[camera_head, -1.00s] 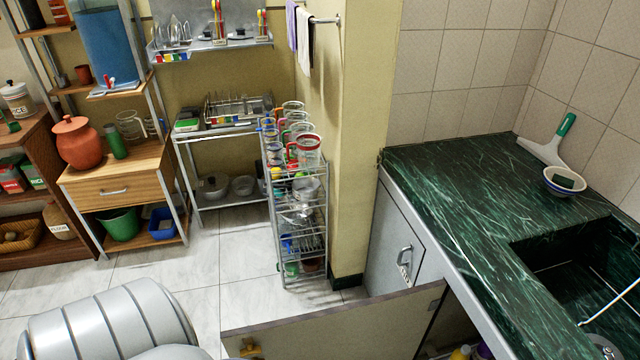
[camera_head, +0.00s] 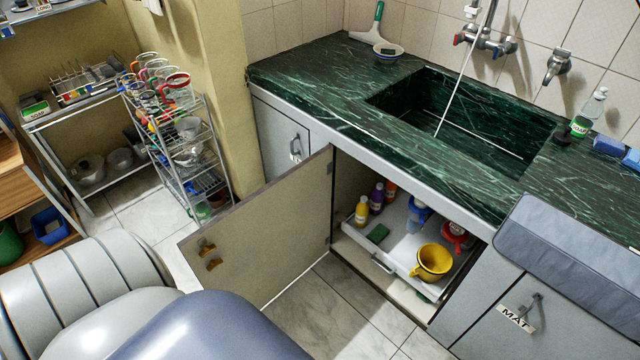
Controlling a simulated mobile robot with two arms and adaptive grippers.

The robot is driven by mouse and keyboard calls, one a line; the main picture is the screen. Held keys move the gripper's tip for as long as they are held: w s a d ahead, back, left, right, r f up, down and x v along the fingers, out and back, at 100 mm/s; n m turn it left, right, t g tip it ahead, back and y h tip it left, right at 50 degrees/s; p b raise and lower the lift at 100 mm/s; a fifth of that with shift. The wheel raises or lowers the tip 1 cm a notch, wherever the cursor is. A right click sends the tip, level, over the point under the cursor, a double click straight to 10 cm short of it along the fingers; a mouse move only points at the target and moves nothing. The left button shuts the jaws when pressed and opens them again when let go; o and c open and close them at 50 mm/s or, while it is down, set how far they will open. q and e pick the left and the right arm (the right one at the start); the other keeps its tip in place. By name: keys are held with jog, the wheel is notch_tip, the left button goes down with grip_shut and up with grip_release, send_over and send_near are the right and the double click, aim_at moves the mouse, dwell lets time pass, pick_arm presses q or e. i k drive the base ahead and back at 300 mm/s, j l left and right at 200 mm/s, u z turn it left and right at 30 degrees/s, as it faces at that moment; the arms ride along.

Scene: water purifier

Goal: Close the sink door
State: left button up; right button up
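The sink door (camera_head: 265,235) stands wide open below the counter, swung out into the room from its hinge on the left side of the cabinet opening. Its inner face shows, with small brown fittings (camera_head: 208,254) near the free edge. The open sink cabinet (camera_head: 350,192) holds a pull-out tray (camera_head: 385,262) with bottles, a green sponge and a yellow mug (camera_head: 433,262). The sink basin (camera_head: 455,125) is set in the green marble counter above. Neither gripper shows. My grey arm parts fill the lower left, close to the door's free edge.
A closed cabinet door (camera_head: 283,143) is left of the opening, and one labelled MAT (camera_head: 500,318) is at the right. A metal rack (camera_head: 185,155) with mugs stands behind the door. Bare floor tiles (camera_head: 340,305) lie before the cabinet.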

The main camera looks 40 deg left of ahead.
aim_at(264, 242)
jog(key=k+j+z, duration=0.2)
jog(key=j, duration=0.25)
jog(key=j+z, duration=0.15)
jog(key=j, duration=0.3)
jog(key=k+j+z, duration=0.2)
jog(key=j, duration=0.2)
jog(key=k+j+z, duration=0.15)
jog(key=j, duration=0.25)
